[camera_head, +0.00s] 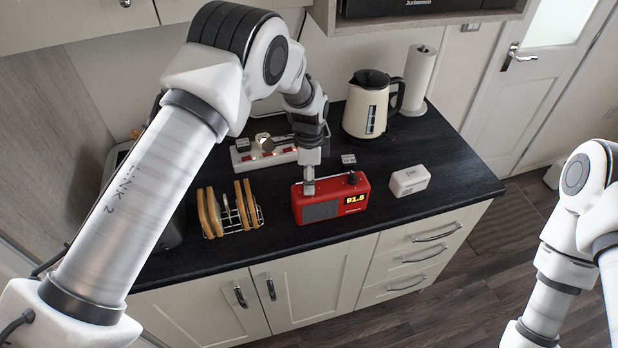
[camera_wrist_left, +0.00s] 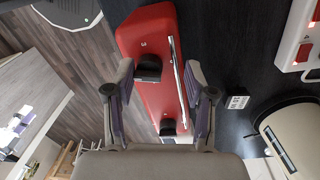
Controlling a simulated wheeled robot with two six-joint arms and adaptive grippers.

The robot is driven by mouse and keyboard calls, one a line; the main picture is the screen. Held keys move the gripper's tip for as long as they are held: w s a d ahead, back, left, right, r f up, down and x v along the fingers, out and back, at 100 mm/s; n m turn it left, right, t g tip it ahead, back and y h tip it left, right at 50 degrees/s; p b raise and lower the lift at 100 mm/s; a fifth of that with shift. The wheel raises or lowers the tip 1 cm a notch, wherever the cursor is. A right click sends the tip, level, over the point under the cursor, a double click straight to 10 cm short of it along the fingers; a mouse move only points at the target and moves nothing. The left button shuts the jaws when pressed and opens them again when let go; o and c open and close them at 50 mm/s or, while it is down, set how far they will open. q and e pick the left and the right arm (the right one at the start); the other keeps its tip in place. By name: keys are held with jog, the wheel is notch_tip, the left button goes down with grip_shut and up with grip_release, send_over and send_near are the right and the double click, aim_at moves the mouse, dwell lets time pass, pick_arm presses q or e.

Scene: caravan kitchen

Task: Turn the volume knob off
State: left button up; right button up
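The red radio (camera_head: 318,212) stands on the dark worktop, and its display is lit with 91.5. Its top also shows in the left wrist view (camera_wrist_left: 152,98), with two black knobs. The left-end knob (camera_wrist_left: 148,68) lies between the fingertips of my left gripper (camera_wrist_left: 160,70), with gaps visible on both sides. The right-end knob (camera_wrist_left: 168,127) is clear of the fingers; it also shows in the head view (camera_head: 352,178). I cannot tell which is the volume knob. In the head view my left gripper (camera_head: 309,186) hides the left-end knob. My right gripper is out of view.
A toast rack (camera_head: 230,210) stands left of the radio and a white box (camera_head: 410,181) right of it. Behind are a lit power strip (camera_head: 268,157), a cream kettle (camera_head: 368,110) and a paper roll (camera_head: 417,80). A metal rod (camera_wrist_left: 178,75) runs along the radio's top.

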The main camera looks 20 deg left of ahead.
pick_arm(q)
jog(key=shift+w+r, duration=0.25)
jog(key=shift+r, duration=0.85)
notch_tip(320, 180, up, 7)
jog(key=shift+w+f, duration=0.15)
jog(key=shift+f, duration=0.05)
notch_tip(320, 180, up, 12)
jog(key=shift+w+a, duration=0.15)
jog(key=shift+w, duration=0.3)
jog(key=shift+f, duration=0.1)
